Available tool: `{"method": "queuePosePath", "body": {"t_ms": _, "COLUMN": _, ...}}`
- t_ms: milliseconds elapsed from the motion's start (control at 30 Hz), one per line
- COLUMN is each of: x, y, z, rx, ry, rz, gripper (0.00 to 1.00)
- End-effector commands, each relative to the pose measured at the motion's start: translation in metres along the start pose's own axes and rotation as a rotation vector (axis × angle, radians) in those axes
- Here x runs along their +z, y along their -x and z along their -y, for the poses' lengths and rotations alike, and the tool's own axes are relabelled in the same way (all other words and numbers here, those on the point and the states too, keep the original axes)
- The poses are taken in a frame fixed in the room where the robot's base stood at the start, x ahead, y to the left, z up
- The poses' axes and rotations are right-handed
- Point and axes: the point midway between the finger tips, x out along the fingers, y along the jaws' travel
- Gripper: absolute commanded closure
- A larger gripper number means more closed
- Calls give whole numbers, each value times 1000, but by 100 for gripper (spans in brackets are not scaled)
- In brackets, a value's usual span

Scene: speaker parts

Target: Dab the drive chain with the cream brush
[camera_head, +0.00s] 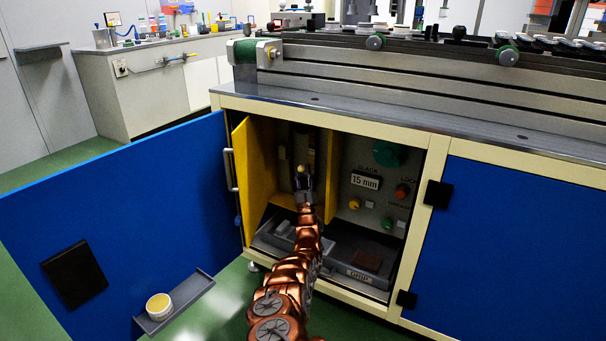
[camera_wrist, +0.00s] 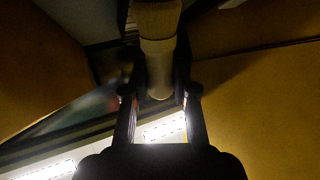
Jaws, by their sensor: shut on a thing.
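My gripper (camera_head: 304,182) is inside the open cabinet, near the yellow panel on its left side. It is shut on the cream brush (camera_wrist: 160,70). In the wrist view the brush lies between the two fingers (camera_wrist: 160,105), with its pale handle toward me and its wider, tan end pointing away. In the head view only a small pale tip of the brush (camera_head: 301,169) shows above the gripper. I cannot make out the drive chain in either view; the cabinet's back is dark and partly hidden by my gripper. I cannot tell whether the brush touches anything.
The blue door (camera_head: 130,200) stands open at left; its small shelf (camera_head: 190,292) holds a tub of pale yellow stuff (camera_head: 159,306). A yellow panel (camera_head: 258,175) is close to my arm.

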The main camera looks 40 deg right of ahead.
Motion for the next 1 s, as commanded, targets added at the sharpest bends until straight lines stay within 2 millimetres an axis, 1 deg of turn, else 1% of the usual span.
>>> {"method": "queuePosePath", "body": {"t_ms": 33, "x": -5, "y": -6, "z": -2, "rx": 1, "ry": 0, "rz": -1, "gripper": 100}}
{"method": "queuePosePath", "body": {"t_ms": 200, "x": -12, "y": -15, "z": -6, "rx": 1, "ry": 0, "rz": -1, "gripper": 100}}
{"method": "queuePosePath", "body": {"t_ms": 467, "x": -16, "y": -19, "z": -8, "rx": 0, "ry": -1, "rz": 0, "gripper": 100}}
{"method": "queuePosePath", "body": {"t_ms": 900, "x": -32, "y": -42, "z": -17, "rx": 0, "ry": -1, "rz": 0, "gripper": 100}}
{"method": "queuePosePath", "body": {"t_ms": 1000, "x": -34, "y": -45, "z": -18, "rx": -1, "ry": -1, "rz": 0, "gripper": 100}}
